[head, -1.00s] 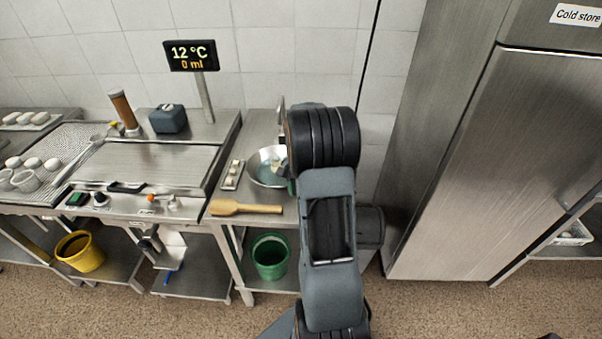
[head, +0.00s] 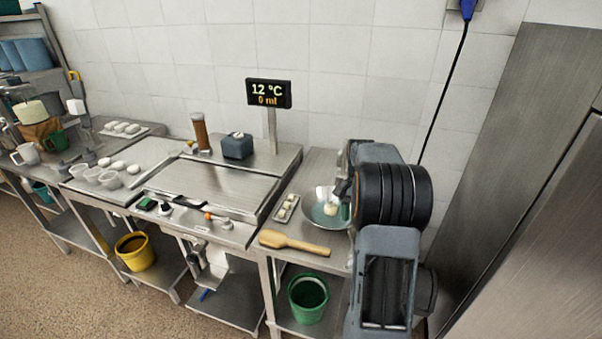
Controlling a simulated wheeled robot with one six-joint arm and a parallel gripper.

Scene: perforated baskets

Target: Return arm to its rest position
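My arm rises on the right of the head view, in front of the right end of the counter. My gripper (head: 343,190) is mostly hidden behind the arm's thick ribbed joint, over the right side of a shallow metal bowl (head: 312,218). I cannot make out its fingers well enough to tell open from shut. A small pale piece (head: 330,209) shows at the bowl, but I cannot tell whether it lies inside or is held.
A wooden paddle (head: 294,243) and a small tray of pale pieces (head: 287,208) lie near the bowl. A display (head: 268,93) stands behind the steel worktop. A green bucket (head: 308,298) is below. A tall steel cabinet (head: 500,150) stands close on the right.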

